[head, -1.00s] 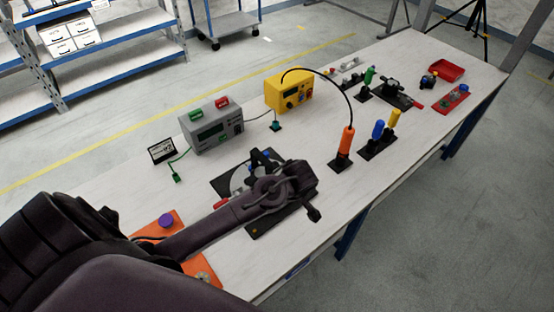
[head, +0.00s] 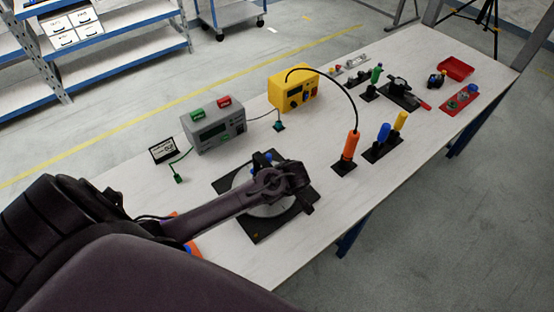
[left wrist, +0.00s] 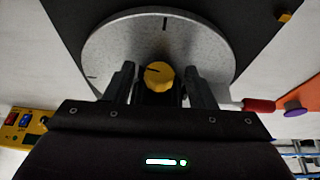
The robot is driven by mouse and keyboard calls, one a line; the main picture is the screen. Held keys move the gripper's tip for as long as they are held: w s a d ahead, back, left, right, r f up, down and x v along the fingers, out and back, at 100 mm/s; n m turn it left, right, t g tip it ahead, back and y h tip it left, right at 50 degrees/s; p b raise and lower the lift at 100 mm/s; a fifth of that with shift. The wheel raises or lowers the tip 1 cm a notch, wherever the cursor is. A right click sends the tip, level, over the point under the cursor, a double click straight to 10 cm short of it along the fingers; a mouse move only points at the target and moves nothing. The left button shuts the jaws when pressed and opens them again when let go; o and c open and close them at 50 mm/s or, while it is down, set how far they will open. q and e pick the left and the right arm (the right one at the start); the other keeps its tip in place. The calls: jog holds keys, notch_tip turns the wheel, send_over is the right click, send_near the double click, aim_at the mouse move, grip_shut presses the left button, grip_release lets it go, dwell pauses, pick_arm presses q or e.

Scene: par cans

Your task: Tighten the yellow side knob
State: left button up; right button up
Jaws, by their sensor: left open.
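The yellow side knob (left wrist: 158,75) is round with a dark mark on its face. It shows in the left wrist view in front of a grey metal disc (left wrist: 205,45) on a black base plate. My left gripper (left wrist: 159,69) is open, with one finger on each side of the knob and a visible gap on both sides. In the head view my left arm reaches over the disc (head: 265,210) and its black plate (head: 258,233). The knob is hidden there behind my arm and gripper. My right gripper is in neither view.
A red handle (left wrist: 259,105) and an orange plate (left wrist: 300,95) with a purple knob lie beside the disc. Behind stand a grey meter box (head: 215,128) and a yellow box (head: 293,88). An orange-handled tool (head: 350,145) and colored handles stand to the right. The front table edge is clear.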

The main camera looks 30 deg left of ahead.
pick_arm(q)
jog(key=shift+c, duration=0.7)
jog(key=c, duration=0.8)
jog(key=shift+w+d+r+g+p, duration=0.15)
jog(key=shift+w+r+g+p, duration=0.1)
jog(key=shift+g+p, duration=0.35)
jog(key=shift+c, duration=0.2)
jog(key=shift+w+f+m+g+y+b, duration=0.15)
jog(key=shift+f+m+g+y+b, duration=0.15)
jog(key=shift+g+y, duration=0.5)
jog(key=shift+m+g+b, duration=0.3)
jog(key=shift+g+b, duration=0.1)
jog(key=shift+g, duration=0.7)
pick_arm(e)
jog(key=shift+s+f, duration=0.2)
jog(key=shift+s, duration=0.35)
